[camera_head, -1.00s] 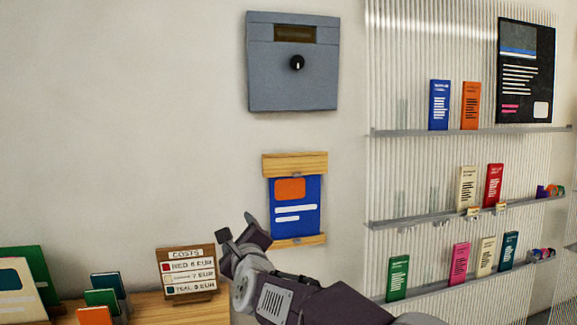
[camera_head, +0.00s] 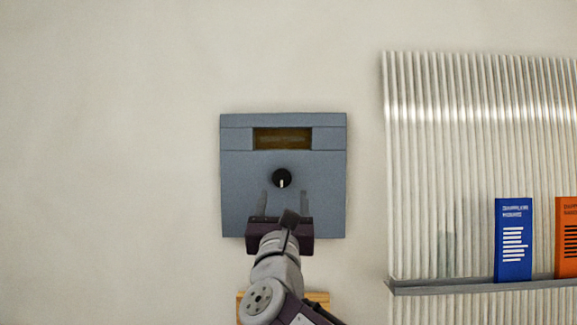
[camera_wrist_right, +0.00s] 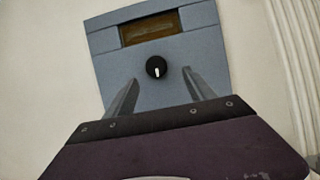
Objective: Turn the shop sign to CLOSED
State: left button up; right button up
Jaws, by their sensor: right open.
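The shop sign is a blue-grey wall panel (camera_head: 235,185) with a brown window (camera_head: 282,139) near its top. The lettering in the window is too dim to read. A round black knob (camera_head: 282,178) with a white pointer mark sits below the window, the mark pointing down. In the right wrist view the knob (camera_wrist_right: 156,67) lies ahead, between and beyond the two fingers. My right gripper (camera_head: 283,196) is open and empty just below the knob, its fingers to either side and apart from it. My left gripper is not in view.
A ribbed wall panel with a grey shelf (camera_head: 450,287) stands to the right, holding a blue booklet (camera_head: 513,240) and an orange booklet (camera_head: 567,237). A wooden strip (camera_head: 318,298) shows below the sign, partly behind my arm. The wall around the sign is bare.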

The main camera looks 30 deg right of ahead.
aim_at(282, 179)
jog(key=p+x, duration=0.3)
jog(key=x, duration=0.2)
jog(key=shift+w+d+p, duration=0.15)
jog(key=shift+w+p, duration=0.1)
jog(key=shift+p, duration=0.15)
jog(key=shift+p+x, duration=0.65)
jog(key=shift+x, duration=0.35)
jog(key=shift+w+r+p, duration=0.45)
jog(key=shift+w+p, duration=0.1)
jog(key=shift+p, duration=0.15)
jog(key=shift+w+a, duration=0.25)
jog(key=shift+a, duration=0.2)
jog(key=shift+d+f, duration=0.15)
jog(key=shift+d, duration=0.3)
jog(key=shift+c, duration=0.2)
jog(key=shift+d, duration=0.25)
jog(key=c, duration=0.5)
jog(key=shift+w+a, duration=0.15)
jog(key=shift+a, duration=0.05)
jog(key=c, duration=0.8)
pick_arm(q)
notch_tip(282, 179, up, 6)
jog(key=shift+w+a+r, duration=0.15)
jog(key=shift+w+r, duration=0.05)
